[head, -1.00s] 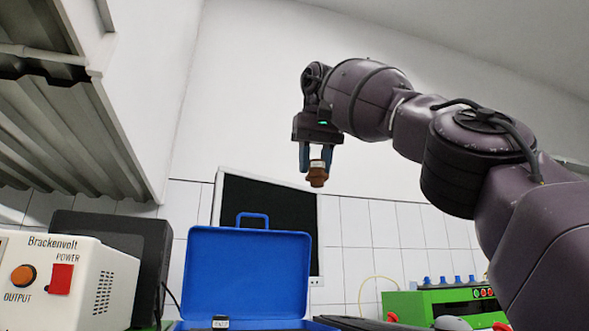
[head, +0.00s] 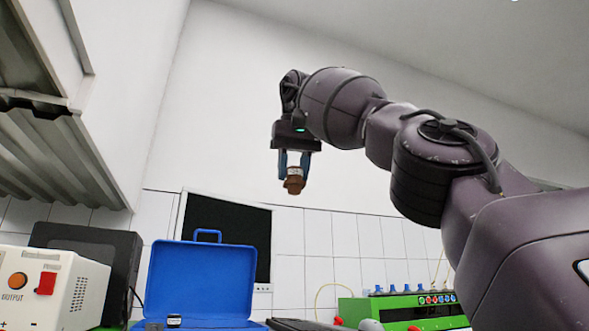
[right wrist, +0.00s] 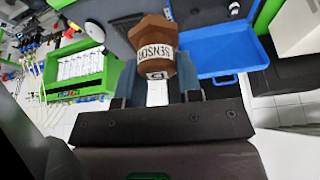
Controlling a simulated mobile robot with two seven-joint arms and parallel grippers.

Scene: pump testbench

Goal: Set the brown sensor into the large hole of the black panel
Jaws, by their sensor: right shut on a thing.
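The brown sensor (head: 294,181) hangs between the blue fingers of my right gripper (head: 293,168) in the head view, high above the bench. The gripper is shut on it and points down. In the right wrist view the sensor (right wrist: 152,45) shows a white label with "SENSOR" on it, between the two fingers (right wrist: 155,88). I cannot make out the black panel with its large hole for certain in either view. My left gripper is not in view.
An open blue case (head: 203,280) stands below, left of my right gripper. A white power supply box (head: 50,290) is at the lower left under a metal shelf (head: 60,155). A green unit (head: 400,308) with blue knobs is at the lower right. The air around the gripper is clear.

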